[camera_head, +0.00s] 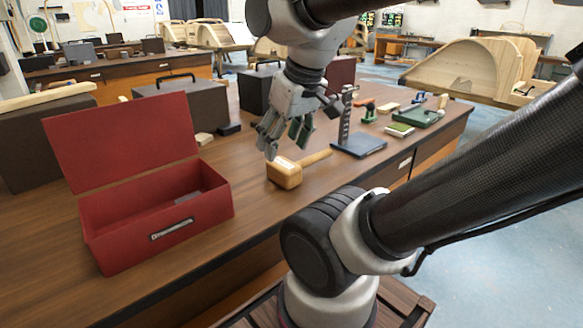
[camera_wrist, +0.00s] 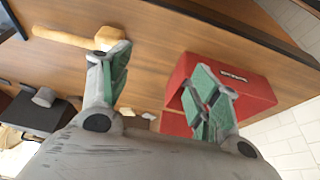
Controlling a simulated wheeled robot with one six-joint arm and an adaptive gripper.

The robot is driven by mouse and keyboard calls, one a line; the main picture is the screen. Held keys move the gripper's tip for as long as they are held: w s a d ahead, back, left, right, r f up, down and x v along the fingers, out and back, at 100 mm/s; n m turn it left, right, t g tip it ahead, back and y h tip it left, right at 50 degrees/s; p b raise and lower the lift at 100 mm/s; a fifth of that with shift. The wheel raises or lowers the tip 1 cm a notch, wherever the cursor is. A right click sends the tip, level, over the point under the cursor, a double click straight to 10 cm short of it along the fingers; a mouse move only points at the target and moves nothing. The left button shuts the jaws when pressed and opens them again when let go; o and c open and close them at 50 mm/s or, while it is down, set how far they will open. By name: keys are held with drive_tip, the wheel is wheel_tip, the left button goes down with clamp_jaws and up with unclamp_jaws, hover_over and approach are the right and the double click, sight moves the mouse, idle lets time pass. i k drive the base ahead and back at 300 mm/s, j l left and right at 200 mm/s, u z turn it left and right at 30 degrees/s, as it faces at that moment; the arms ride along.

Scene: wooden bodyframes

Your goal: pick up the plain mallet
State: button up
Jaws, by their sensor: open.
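The plain wooden mallet (camera_head: 285,172) lies on the workbench (camera_head: 330,200) in the middle of the head view, its block head nearest me and its handle pointing right and away. In the wrist view the mallet (camera_wrist: 62,36) lies at the upper left, with part of its head behind one finger. My gripper (camera_head: 286,145) is open and empty, just above and behind the mallet head. In the wrist view my gripper (camera_wrist: 165,85) has its two green-padded fingers spread wide, with bare bench and part of the red box between them.
An open red toolbox (camera_head: 165,222) stands left of the mallet; it also shows in the wrist view (camera_wrist: 245,90). A blue-based stand (camera_head: 358,145) is right of the handle. A dark case (camera_head: 262,88) stands behind. The bench front near the mallet is clear.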

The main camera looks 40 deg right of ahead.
sight(288, 174)
drive_tip(key=k+l+z, duration=0.1)
drive_tip(key=z, duration=0.3)
drive_tip(key=l+z, duration=0.6)
drive_tip(key=z, duration=0.15)
drive_tip(key=k, duration=0.05)
